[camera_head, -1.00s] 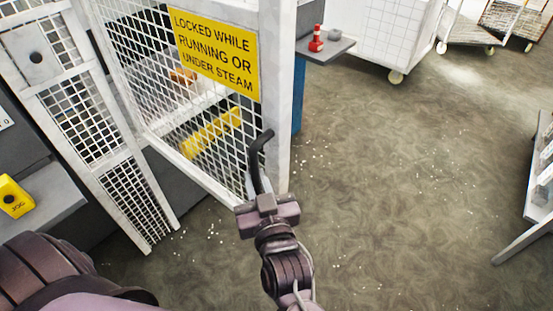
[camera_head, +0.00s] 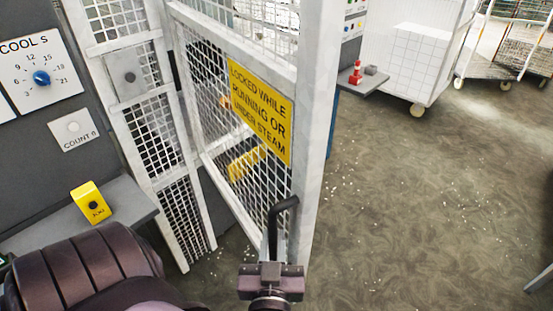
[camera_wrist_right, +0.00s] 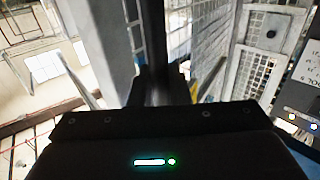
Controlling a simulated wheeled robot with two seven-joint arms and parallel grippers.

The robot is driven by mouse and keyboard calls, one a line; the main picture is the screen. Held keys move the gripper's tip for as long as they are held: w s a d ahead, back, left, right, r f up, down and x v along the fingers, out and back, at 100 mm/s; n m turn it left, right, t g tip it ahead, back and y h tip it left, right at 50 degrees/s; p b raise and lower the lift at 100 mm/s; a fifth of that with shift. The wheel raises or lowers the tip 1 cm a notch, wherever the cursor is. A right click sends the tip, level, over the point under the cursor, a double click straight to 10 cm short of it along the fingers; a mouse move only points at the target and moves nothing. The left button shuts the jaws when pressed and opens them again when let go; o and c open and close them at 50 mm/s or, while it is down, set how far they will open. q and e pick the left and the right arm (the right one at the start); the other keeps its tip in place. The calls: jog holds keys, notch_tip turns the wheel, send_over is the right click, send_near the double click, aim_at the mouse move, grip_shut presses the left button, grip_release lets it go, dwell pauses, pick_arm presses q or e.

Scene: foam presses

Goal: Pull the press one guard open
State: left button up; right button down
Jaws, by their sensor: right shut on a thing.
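The press guard (camera_head: 307,130) is a white-framed mesh door with a yellow sign reading "LOCKED WHILE RUNNING OR UNDER STEAM". It stands swung out at an angle from the fixed mesh panel (camera_head: 128,75) on its left. Its black handle (camera_head: 274,222) is on the door's near edge, low in the head view. My right gripper (camera_head: 272,262) is shut on the lower part of the handle. In the right wrist view the dark handle (camera_wrist_right: 153,45) rises from between the fingers, with mesh beside it. My left gripper is not in view.
A grey control panel with a blue dial (camera_head: 41,77) is at the left, above a shelf with a yellow box (camera_head: 91,203). A small grey shelf (camera_head: 362,82) holds a red-and-white item behind the door. A white cart (camera_head: 405,55) stands at the back.

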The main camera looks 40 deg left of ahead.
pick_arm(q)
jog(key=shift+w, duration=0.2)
pick_arm(e)
jog(key=shift+r, duration=0.4)
jog(key=c, duration=1.6)
grip_release()
jog(key=shift+w+a, duration=0.1)
jog(key=shift+o, duration=0.8)
jog(key=shift+a+f, duration=0.25)
jog(key=shift+f, duration=0.05)
jog(key=shift+s+d+p, duration=0.3)
jog(key=shift+d, duration=0.1)
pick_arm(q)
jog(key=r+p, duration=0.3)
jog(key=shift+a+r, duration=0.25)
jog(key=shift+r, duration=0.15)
pick_arm(e)
jog(key=v, duration=0.7)
jog(key=shift+a, duration=0.15)
